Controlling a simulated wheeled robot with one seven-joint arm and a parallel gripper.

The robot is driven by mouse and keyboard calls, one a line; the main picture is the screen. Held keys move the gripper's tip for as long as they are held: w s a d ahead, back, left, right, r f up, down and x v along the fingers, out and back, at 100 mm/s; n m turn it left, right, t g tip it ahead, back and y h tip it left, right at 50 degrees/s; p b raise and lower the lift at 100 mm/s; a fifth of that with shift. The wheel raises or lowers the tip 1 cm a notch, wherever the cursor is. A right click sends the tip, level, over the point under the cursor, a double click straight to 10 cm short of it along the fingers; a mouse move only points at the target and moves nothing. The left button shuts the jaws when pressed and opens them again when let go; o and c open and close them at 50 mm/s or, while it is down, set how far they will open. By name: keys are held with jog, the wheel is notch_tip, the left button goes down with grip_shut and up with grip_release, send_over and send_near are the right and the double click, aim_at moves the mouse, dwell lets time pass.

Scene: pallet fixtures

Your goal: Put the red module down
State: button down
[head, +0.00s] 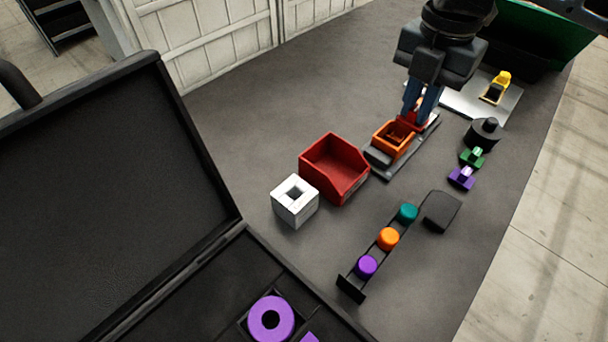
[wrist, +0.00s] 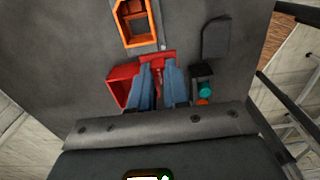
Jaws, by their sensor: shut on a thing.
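My gripper (head: 418,118) points down over the far part of the grey table, its blue fingers shut on the red module (head: 415,122). The red module also shows between the fingertips in the wrist view (wrist: 157,58), partly hidden by them. In the head view it is beside the orange open-topped module (head: 392,139), at the far end of a long grey fixture (head: 404,158). The orange module sits on that fixture. I cannot tell whether the red module touches the fixture or hangs just above it.
A red bin (head: 334,168) and a white block with a square hole (head: 295,200) stand to the left. A black rack (head: 352,288) holds teal, orange and purple pieces. Green (head: 472,157) and purple (head: 461,178) pieces lie right. A pale plate (head: 463,105) bears a yellow-and-black part.

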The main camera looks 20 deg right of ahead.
jog(key=shift+s+a+f, duration=0.1)
jog(key=shift+s+a, duration=0.05)
jog(key=shift+a, duration=0.05)
jog(key=w+a+f, duration=0.1)
jog(key=a+f, duration=0.1)
jog(key=a, duration=0.1)
jog(key=w+a+f+p, duration=0.1)
jog(key=a+f, duration=0.1)
jog(key=a, duration=0.2)
jog(key=w+a+f+p, duration=0.1)
jog(key=a+f, duration=0.1)
jog(key=a, duration=0.1)
jog(key=shift+w+a+f, duration=0.25)
jog(key=shift+a+f, duration=0.15)
jog(key=shift+f, duration=0.2)
jog(key=shift+f+p, duration=0.45)
jog(key=shift+f, duration=1.35)
jog(key=shift+f, duration=0.2)
jog(key=c, duration=1.1)
grip_release()
jog(key=shift+r, duration=0.1)
notch_tip(320, 180, up, 12)
jog(key=b, duration=0.1)
jog(key=shift+r, duration=0.15)
